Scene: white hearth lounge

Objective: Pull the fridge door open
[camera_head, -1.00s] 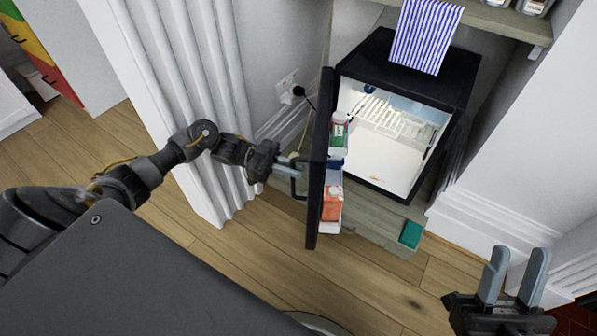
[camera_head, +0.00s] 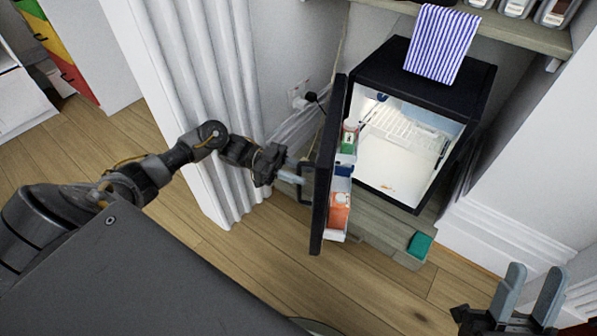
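The small black fridge (camera_head: 432,84) stands on a low wooden shelf with its lit white interior exposed. Its door (camera_head: 322,190) stands wide open, swung out to the left, with cartons and bottles on its inner shelves. My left gripper (camera_head: 292,178) is at the dark handle (camera_head: 307,183) on the door's outer face. Its fingers reach the handle and seem closed around it, though the fingertips are partly hidden. My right gripper (camera_head: 530,290) is open and empty at the lower right, away from the fridge.
A striped cloth (camera_head: 442,42) hangs over the fridge top. A wooden shelf with jars (camera_head: 515,8) is above. A white fluted pillar (camera_head: 205,110) stands close behind my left arm. A green item (camera_head: 420,245) lies on the low shelf. Wooden floor is clear in front.

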